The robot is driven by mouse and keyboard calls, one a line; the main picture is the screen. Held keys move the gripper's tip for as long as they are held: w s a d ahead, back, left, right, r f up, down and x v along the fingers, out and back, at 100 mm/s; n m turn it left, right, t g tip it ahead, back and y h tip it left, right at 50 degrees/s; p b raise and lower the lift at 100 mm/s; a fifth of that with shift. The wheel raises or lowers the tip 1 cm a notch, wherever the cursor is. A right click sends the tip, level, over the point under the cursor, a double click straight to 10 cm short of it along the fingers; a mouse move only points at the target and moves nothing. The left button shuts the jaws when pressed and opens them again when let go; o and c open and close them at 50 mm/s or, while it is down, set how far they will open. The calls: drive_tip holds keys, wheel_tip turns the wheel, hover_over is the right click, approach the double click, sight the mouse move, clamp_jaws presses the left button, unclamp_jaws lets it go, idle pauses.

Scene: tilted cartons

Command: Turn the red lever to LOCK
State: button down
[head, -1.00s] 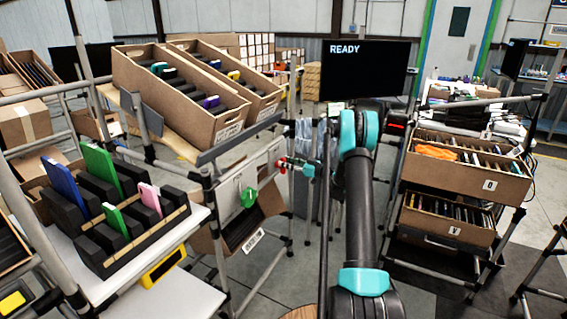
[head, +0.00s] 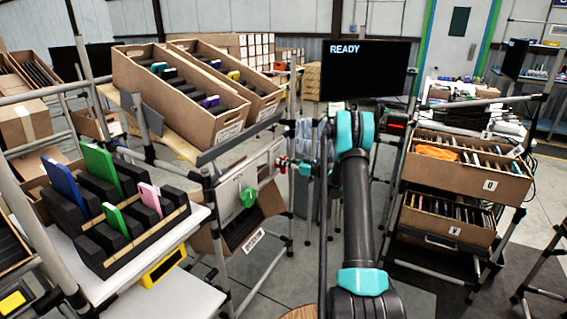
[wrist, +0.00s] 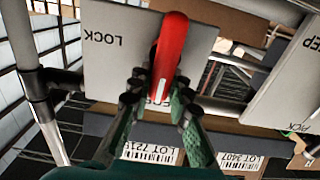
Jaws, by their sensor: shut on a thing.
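The red lever (wrist: 171,45) is large in the wrist view, on a light grey plate (wrist: 103,65). The word LOCK shows upside down on the plate, left of the lever. The lever's lower end points at a second word, mostly covered, which looks like FREE. My gripper (wrist: 158,84) has its two fingers on either side of the lever's lower end and is shut on it. In the head view the lever (head: 281,161) is a small red spot on the rack's front, with my gripper (head: 300,167) at its right.
A green knob (head: 248,195) sits on the rack left of the lever. Tilted cartons (head: 190,95) stand above. A screen (head: 364,69) reads READY. A second labelled plate (wrist: 285,90) is at the right of the wrist view. Another carton rack (head: 465,175) stands right of my arm.

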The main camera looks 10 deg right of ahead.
drive_tip(key=shift+m, duration=0.3)
drive_tip(key=shift+w+d+f+m, duration=0.35)
drive_tip(key=shift+f+m, duration=0.1)
drive_tip(key=shift+m, duration=2.4)
drive_tip(key=shift+w+d+f+m, duration=0.2)
drive_tip(key=shift+w+f+m, duration=0.2)
drive_tip(key=shift+m, duration=2.5)
drive_tip(key=shift+w+d+f+m, duration=0.3)
drive_tip(key=shift+f+m, duration=0.15)
drive_tip(key=shift+m, duration=2.4)
drive_tip(key=c, duration=1.4)
unclamp_jaws()
